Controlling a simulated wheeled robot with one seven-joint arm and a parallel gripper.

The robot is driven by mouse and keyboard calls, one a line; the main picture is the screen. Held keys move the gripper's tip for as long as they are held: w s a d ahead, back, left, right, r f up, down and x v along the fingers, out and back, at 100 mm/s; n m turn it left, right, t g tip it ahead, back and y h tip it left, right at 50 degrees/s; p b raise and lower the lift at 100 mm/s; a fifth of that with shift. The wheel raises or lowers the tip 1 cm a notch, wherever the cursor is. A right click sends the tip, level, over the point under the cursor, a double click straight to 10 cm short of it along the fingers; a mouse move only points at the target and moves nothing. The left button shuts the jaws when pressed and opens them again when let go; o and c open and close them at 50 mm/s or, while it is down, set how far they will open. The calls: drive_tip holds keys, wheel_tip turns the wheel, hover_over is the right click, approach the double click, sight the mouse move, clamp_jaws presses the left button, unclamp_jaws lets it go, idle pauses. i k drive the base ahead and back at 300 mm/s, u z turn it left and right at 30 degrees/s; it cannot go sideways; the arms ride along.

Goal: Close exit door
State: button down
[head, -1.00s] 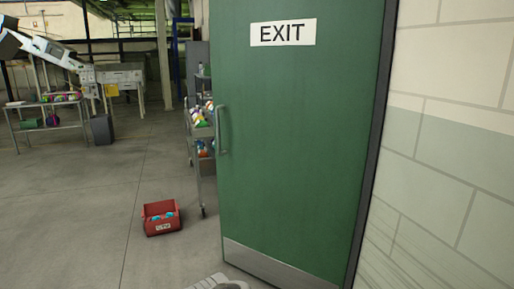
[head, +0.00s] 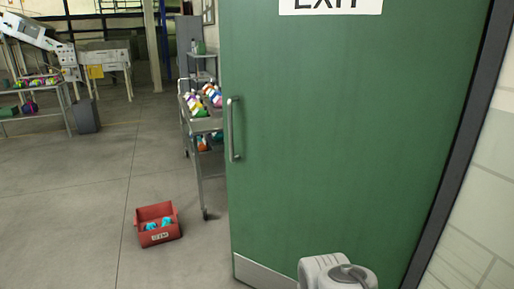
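The green exit door (head: 335,140) fills the middle and right of the head view, with a white EXIT sign (head: 330,3) cut off by the top edge. It stands ajar, its handle side toward the room on the left and its dark frame on the right. A vertical metal handle (head: 233,129) is near its left edge. A light grey part of my own arm shows at the bottom, in front of the door's lower part. My gripper's fingers are not in view, and I cannot see any contact with the door.
A red bin (head: 157,225) with blue items sits on the floor at left. A metal cart (head: 203,125) with colourful goods stands just behind the door's left edge. A block wall (head: 480,225) is at right. Open concrete floor lies left.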

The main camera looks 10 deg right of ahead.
sight(342, 118)
drive_tip(key=u, duration=0.1)
drive_tip(key=i, duration=0.9)
drive_tip(key=u, duration=1.15)
drive_tip(key=i, duration=0.75)
drive_tip(key=u, duration=0.7)
